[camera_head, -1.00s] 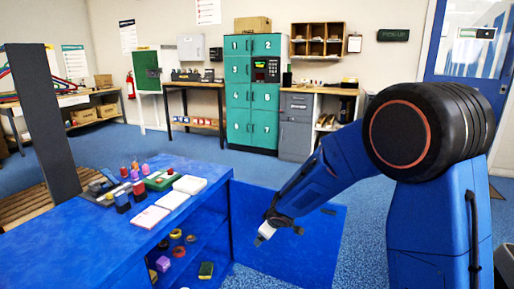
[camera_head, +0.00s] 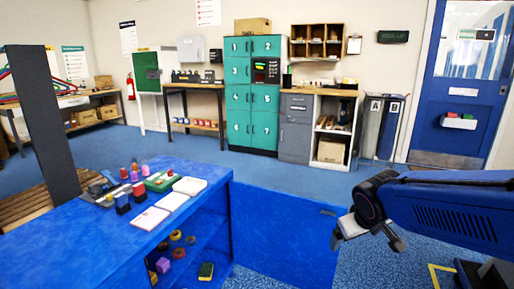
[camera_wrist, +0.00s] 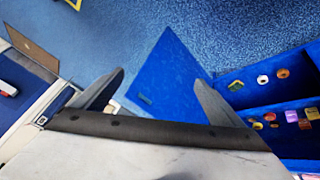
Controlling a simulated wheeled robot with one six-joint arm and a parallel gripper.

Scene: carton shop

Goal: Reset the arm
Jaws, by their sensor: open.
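My gripper (camera_head: 366,242) is at the right of the head view, at the end of my blue arm, just right of the open blue cabinet door (camera_head: 285,235). In the wrist view my gripper (camera_wrist: 160,82) shows two grey fingers spread apart with nothing between them. Beyond the fingers lie the blue door (camera_wrist: 165,75) and the blue floor. No object is held.
A blue counter (camera_head: 60,235) carries stamps, blocks and white pads. Its open shelves hold several small items, including a yellow and dark block (camera_head: 206,271). Green lockers (camera_head: 252,95) and a grey drawer unit (camera_head: 296,125) stand at the back. The middle floor is clear.

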